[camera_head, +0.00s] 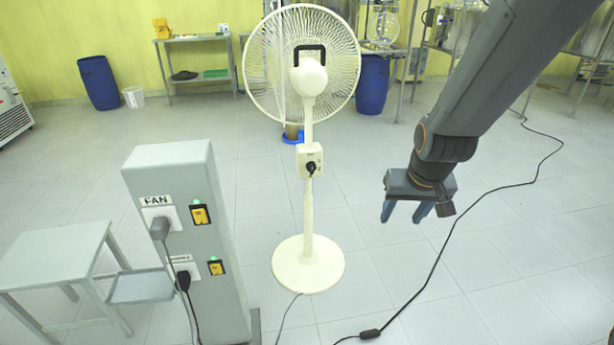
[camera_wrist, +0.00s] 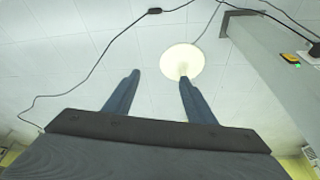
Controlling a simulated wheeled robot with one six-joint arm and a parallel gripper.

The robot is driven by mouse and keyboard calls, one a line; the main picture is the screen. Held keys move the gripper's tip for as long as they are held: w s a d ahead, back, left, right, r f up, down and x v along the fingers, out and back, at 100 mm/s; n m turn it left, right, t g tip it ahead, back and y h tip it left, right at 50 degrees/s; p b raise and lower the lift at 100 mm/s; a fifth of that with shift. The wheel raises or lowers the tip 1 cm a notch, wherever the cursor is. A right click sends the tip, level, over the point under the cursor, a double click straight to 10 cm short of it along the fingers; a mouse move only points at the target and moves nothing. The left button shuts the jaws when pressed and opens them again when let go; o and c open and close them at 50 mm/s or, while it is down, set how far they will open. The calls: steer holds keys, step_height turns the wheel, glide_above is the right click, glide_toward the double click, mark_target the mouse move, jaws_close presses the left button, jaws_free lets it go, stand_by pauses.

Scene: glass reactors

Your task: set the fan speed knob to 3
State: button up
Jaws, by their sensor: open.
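A cream pedestal fan (camera_head: 308,225) stands upright on a round base in the middle of the head view, its back side toward me. A black fan speed knob (camera_head: 311,168) sits on the control box (camera_head: 309,152) on its pole. The number the knob points to is too small to read. My gripper (camera_head: 405,216) hangs to the right of the fan, lower than the knob, apart from it and empty. Its two blue-grey fingers are spread. In the wrist view the fingers (camera_wrist: 157,80) are open, with the fan's round base (camera_wrist: 182,60) beyond them; the knob is not in that view.
A grey power pillar (camera_head: 178,190) labelled FAN, with plugs and yellow switches, stands left of the fan. A small grey table (camera_head: 60,250) is at far left. A black cable (camera_head: 450,235) lies across the floor on the right. Floor between fan and gripper is clear.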

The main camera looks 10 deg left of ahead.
steer(key=w+a+f+n+t+y+b, duration=0.1)
steer(key=w+a+f+t+b, duration=0.3)
steer(key=w, duration=0.7)
steer(key=w+a+f+t+b, duration=0.15)
steer(key=w+a+f, duration=0.4)
steer(key=w, duration=0.55)
steer(key=n+t+y+b, duration=0.2)
steer(key=t+y+b, duration=0.25)
steer(key=t, duration=0.35)
glide_toward(313, 170)
steer(key=a+x, duration=0.1)
steer(key=x, duration=0.2)
steer(key=shift+h, duration=0.45)
steer(key=b+x, duration=0.1)
steer(key=x, duration=0.5)
steer(key=shift+w+d+r+b, duration=0.1)
steer(key=shift+w+d+b, duration=0.05)
steer(key=shift+b, duration=0.2)
steer(key=c, duration=1)
